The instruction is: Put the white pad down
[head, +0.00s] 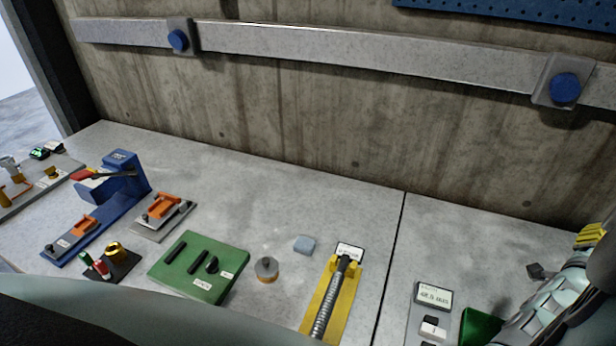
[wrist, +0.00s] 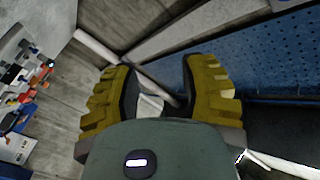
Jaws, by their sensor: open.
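A small pale blue-grey pad (head: 304,244) lies flat on the grey bench in the head view, between a round grey-and-orange piece and a yellow holder. It is the palest pad-like thing there; I cannot tell for sure that it is the white pad. My gripper (wrist: 158,75) shows in the wrist view with its two yellow ribbed fingers apart. A pale shape shows low between them, but I cannot tell what it is. In the head view my gripper is at the right edge, partly cut off, far from the blue-grey pad.
A green board (head: 198,285), a blue press (head: 120,175), a yellow holder (head: 345,290) with a ribbed rod and the round piece (head: 266,268) stand on the bench. A display (head: 433,296) is at the right. A metal rail (head: 350,45) crosses the concrete wall. The bench behind the pad is clear.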

